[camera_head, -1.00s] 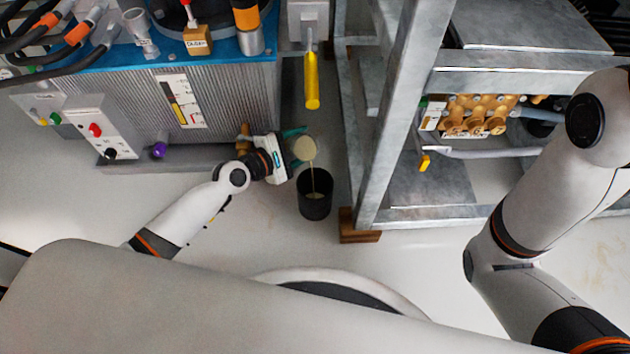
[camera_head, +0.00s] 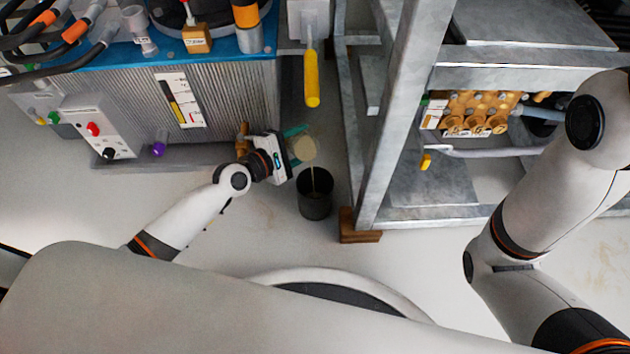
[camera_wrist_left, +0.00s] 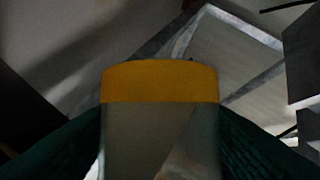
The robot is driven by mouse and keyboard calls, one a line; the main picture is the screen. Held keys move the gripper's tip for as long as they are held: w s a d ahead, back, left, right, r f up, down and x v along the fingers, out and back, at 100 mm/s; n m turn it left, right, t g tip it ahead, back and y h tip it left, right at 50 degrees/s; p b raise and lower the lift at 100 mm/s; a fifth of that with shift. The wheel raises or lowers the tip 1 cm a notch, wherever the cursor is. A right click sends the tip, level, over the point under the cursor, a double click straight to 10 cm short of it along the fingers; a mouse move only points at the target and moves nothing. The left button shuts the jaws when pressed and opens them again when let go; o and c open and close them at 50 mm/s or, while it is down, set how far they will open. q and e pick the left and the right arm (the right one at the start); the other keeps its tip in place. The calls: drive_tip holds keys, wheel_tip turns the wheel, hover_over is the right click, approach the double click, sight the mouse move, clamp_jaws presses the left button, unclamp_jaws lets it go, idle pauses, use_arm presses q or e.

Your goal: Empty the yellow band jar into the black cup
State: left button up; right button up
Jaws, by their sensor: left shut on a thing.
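The jar (camera_head: 304,150) shows small and pale in the head view, tilted above the black cup. In the left wrist view the jar (camera_wrist_left: 160,135) fills the lower middle, with its yellow band (camera_wrist_left: 160,82) across it. My left gripper (camera_head: 297,145) is shut on the jar, with green fingers on both sides of it. A thin pale stream runs from the jar down into the black cup (camera_head: 315,203), which stands upright on the floor. The cup's contents are hard to make out. My right gripper is out of view; only my right arm shows.
A grey metal frame (camera_head: 388,150) on a wooden block (camera_head: 359,227) stands right of the cup. A ribbed blue-topped machine (camera_head: 130,110) stands behind my left gripper. A yellow lever (camera_head: 312,80) hangs behind the jar. The floor left of the cup is clear.

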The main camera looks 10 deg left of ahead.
sight(304, 145)
use_arm(q)
drive_tip(key=shift+f+m+b, duration=0.25)
drive_tip(key=shift+m+b, duration=0.15)
drive_tip(key=shift+b, duration=0.3)
idle(0.4)
drive_tip(key=shift+s+r+m+t+b, duration=0.1)
drive_tip(key=shift+r+m+t+b, duration=0.35)
drive_tip(key=shift+m, duration=0.25)
idle(0.9)
drive_tip(key=shift+s+d+r+m+t+p, duration=0.35)
drive_tip(key=shift+s+d+m+t+p, duration=0.15)
drive_tip(key=shift+m, duration=0.2)
idle(0.8)
drive_tip(key=shift+s+d+r+m+t, duration=0.15)
drive_tip(key=shift+r+m+t, duration=0.15)
drive_tip(key=shift+m, duration=0.25)
drive_tip(key=shift+s+d+r+m+t, duration=0.15)
drive_tip(key=shift+r+m+t, duration=0.1)
drive_tip(key=shift+m, duration=0.3)
idle(1.1)
